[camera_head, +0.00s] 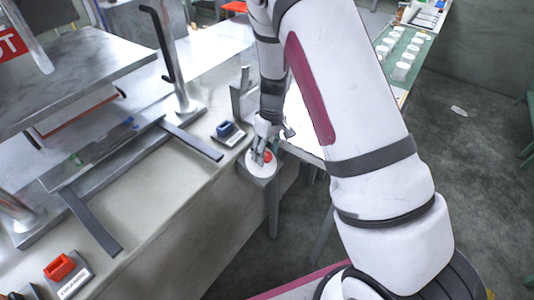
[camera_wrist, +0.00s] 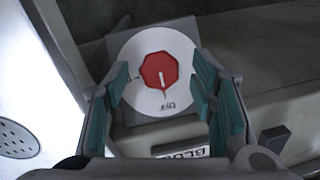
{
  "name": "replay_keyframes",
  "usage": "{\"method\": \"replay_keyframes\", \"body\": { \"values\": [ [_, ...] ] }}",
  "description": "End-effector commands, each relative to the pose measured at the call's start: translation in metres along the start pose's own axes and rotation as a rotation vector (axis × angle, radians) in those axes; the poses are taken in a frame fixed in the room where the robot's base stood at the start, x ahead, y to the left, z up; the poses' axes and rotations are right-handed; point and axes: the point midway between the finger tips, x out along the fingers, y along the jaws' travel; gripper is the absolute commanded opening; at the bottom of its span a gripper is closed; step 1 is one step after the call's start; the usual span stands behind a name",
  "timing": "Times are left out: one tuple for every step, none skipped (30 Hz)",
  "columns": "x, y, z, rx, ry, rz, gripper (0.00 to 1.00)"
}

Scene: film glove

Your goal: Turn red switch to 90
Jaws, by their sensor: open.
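The red switch (camera_wrist: 159,70) is a red octagonal knob with a white pointer line, set in the middle of a round white dial plate (camera_wrist: 150,103). In the head view the red switch (camera_head: 267,156) sits at the counter's right edge, partly hidden by my gripper. My gripper (camera_wrist: 162,85) is open, with its green-padded fingers to the left and right of the knob and apart from it. In the head view my gripper (camera_head: 261,152) is over the dial.
A blue switch (camera_head: 225,128) on a small labelled base stands left of the dial. Another red switch (camera_head: 59,267) on a labelled base is at the lower left. A metal press frame (camera_head: 75,75) fills the left. Floor (camera_head: 475,150) shows at right.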

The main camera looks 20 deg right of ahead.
Motion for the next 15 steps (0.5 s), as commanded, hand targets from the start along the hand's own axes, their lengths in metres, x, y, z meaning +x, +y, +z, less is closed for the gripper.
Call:
{"method": "replay_keyframes", "body": {
  "values": [
    [0.0040,-0.0001,0.0003,0.001,-0.001,-0.001,0.51],
    [0.0057,0.0001,0.0002,0.000,0.000,0.000,0.51],
    [0.0076,0.0002,0.0001,0.000,0.000,0.001,0.51],
    [0.0087,0.0003,0.0001,-0.001,0.000,0.001,0.51],
    [0.0095,0.0004,0.0001,-0.001,0.000,0.001,0.51],
    [0.0102,0.0004,0.0001,-0.001,0.000,0.001,0.51],
    [0.0104,0.0004,0.0000,-0.001,0.001,0.001,0.51],
    [0.0105,0.0004,0.0000,-0.001,0.001,0.001,0.51],
    [0.0105,0.0004,-0.0001,-0.001,0.001,0.001,0.51],
    [0.0104,0.0004,-0.0001,0.000,0.001,0.001,0.51],
    [0.0103,0.0004,-0.0001,0.000,0.001,0.001,0.51],
    [0.0103,0.0004,-0.0001,0.000,0.001,0.001,0.51],
    [0.0102,0.0004,-0.0001,0.000,0.001,0.001,0.51],
    [0.0102,0.0003,-0.0001,0.000,0.001,0.001,0.44],
    [0.0102,0.0003,-0.0001,0.000,0.001,0.001,0.35]
  ]
}}
